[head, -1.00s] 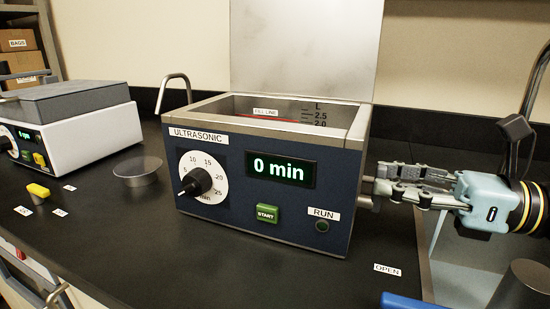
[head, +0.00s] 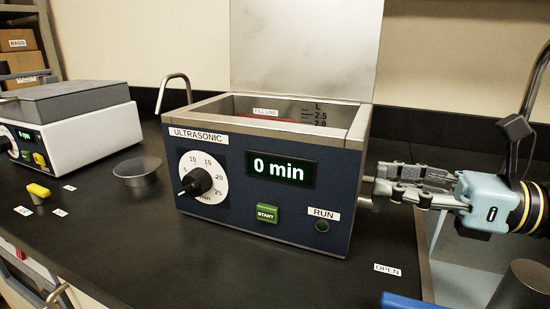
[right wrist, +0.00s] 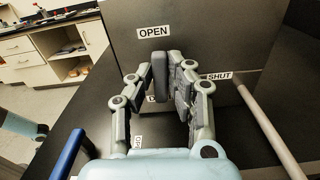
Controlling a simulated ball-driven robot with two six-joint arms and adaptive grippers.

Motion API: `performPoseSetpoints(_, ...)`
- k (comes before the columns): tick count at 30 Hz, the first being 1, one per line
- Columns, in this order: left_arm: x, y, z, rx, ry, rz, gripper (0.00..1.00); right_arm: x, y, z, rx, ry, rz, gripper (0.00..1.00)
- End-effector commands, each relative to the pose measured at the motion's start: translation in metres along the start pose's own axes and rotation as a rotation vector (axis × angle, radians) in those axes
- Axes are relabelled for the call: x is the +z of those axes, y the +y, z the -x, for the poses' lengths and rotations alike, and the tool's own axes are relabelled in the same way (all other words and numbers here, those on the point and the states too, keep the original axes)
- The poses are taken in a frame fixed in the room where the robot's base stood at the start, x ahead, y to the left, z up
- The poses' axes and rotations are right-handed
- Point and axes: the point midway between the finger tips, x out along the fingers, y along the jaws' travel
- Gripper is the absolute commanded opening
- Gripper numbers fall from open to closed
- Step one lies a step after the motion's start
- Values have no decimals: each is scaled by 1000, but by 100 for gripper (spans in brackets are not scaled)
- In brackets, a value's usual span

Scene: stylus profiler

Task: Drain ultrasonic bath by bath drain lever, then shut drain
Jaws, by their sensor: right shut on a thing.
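The ultrasonic bath (head: 260,215) is a dark blue box with a steel rim, its display at 0 min. Its inside shows only partly, with a FILL LINE label and a red line; I cannot tell the water level. My right gripper (head: 380,188) is at the bath's right side. In the right wrist view, the gripper (right wrist: 168,85) is shut on the grey bath drain lever (right wrist: 159,75). The lever stands about upright below the OPEN label (right wrist: 154,32), left of the SHUT label (right wrist: 219,77). Fingers hide part of the lever. My left gripper is not in view.
A blue handle (head: 405,301) lies at the front right by the bench's OPEN label (head: 387,269). A sink area is below my right arm. A pale tube (right wrist: 268,128) runs at the right in the wrist view. A white device (head: 90,125) and small dish (head: 138,175) stand left.

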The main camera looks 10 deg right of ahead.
Motion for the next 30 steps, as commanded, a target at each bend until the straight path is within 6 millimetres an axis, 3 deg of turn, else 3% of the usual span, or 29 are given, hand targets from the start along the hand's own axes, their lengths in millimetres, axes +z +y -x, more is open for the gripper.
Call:
performPoseSetpoints(17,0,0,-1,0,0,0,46,-6,-1,2,1,11,-54,0)
performPoseSetpoints(23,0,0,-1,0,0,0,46,-12,-19,2,-5,10,-622,0)
performPoseSetpoints(30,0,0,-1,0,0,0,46,-34,-31,1,-7,7,-1438,0)
